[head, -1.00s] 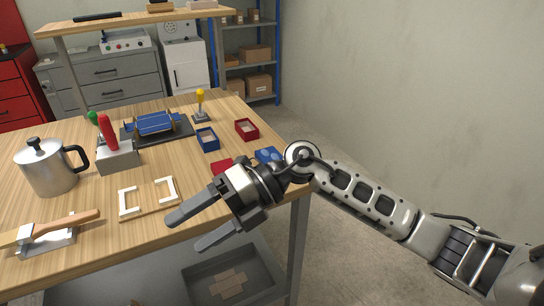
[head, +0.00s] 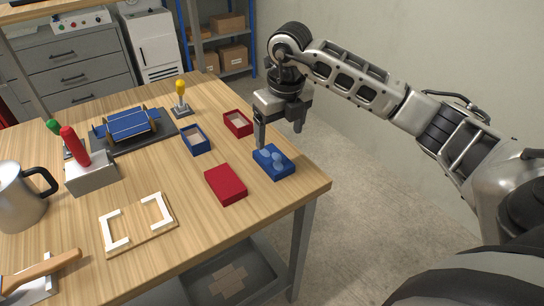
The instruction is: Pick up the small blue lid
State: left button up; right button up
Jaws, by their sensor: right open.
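The small blue lid (head: 283,168) lies near the right edge of the wooden table, with paler blue rounded shapes on its top. My right gripper (head: 280,138) is open and empty, pointing down just behind and above the lid. One finger comes down close to the lid's back left corner; whether it touches cannot be told. The other finger is farther right, toward the table edge. My left gripper is not in view.
An open blue box (head: 195,140) and an open red box (head: 238,123) stand behind, and a red lid (head: 226,185) lies left of the blue lid. A yellow-knobbed stand (head: 180,98), a white-cornered wooden frame (head: 138,224) and a metal jug (head: 18,197) are farther left.

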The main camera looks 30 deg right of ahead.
aim_at(273, 158)
jog(key=f, duration=0.3)
jog(key=shift+w+f, duration=0.2)
jog(key=shift+f, duration=0.05)
jog(key=shift+w+a+f+p, duration=0.1)
jog(key=shift+w+f+p, duration=0.15)
jog(key=shift+f, duration=0.65)
jog(key=shift+w+f+p, duration=0.25)
jog(key=shift+f, duration=0.6)
jog(key=shift+w+a+f+p, duration=0.1)
jog(key=shift+w+f+p, duration=0.15)
jog(key=shift+f, duration=0.65)
jog(key=c, duration=1.1)
